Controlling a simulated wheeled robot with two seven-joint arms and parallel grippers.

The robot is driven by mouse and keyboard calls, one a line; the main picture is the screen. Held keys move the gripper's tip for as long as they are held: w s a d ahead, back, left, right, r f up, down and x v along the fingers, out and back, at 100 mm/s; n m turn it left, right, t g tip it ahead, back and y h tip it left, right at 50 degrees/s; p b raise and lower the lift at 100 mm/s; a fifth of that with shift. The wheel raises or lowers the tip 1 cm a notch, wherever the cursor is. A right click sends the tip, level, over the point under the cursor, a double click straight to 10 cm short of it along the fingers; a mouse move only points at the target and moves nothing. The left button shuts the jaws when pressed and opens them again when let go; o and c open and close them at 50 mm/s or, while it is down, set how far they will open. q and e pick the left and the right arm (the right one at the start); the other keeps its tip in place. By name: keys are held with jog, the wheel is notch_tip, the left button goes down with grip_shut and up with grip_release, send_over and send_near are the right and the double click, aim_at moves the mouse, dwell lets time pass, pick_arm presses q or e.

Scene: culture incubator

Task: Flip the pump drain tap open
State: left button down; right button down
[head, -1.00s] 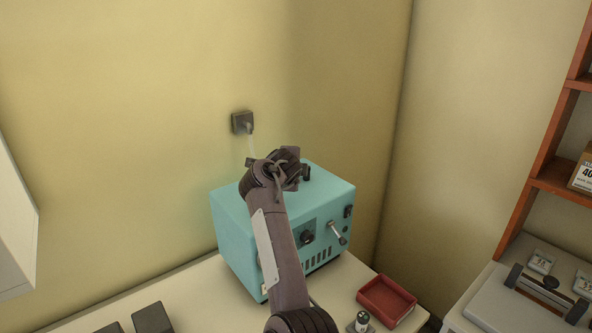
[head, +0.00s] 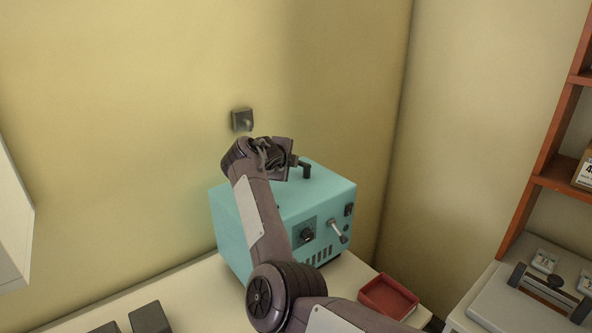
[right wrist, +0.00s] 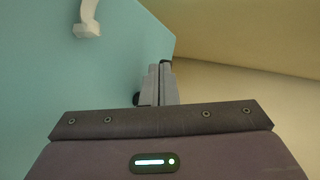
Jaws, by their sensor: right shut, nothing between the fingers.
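The pump is a teal box (head: 262,222) on the pale bench. Its front bears a silver lever-like fitting (head: 337,229), likely the drain tap, pointing down and right. My right arm reaches up in front of the box. My right gripper (head: 284,160) is above the box's top, and in the head view its fingers are hard to make out. In the right wrist view its fingers (right wrist: 162,78) are together and empty, beside a teal surface (right wrist: 60,60). A pale hooked fitting (right wrist: 88,18) on that surface stands apart from the fingers. My left gripper is out of view.
A dark knob (head: 306,235) and a small switch (head: 348,210) are on the pump's front. A dark upright fitting (head: 306,170) stands on its top. A red tray (head: 388,297) lies at front right. A wall socket (head: 242,120) is behind. Orange shelving (head: 540,165) stands right.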

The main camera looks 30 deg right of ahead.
jog(key=shift+s+d, duration=0.25)
jog(key=shift+s, duration=0.5)
jog(key=shift+a, duration=0.1)
jog(key=shift+s+a+r, duration=0.15)
jog(key=shift+s+a, duration=0.05)
jog(key=shift+a, duration=0.05)
jog(key=b+v, duration=0.2)
jog(key=v, duration=0.4)
jog(key=shift+s+a+r+b, duration=0.1)
jog(key=shift+a+r+b, duration=0.05)
jog(key=shift+b, duration=0.2)
jog(key=shift+s+a+r, duration=0.1)
jog(key=shift+s+r, duration=0.05)
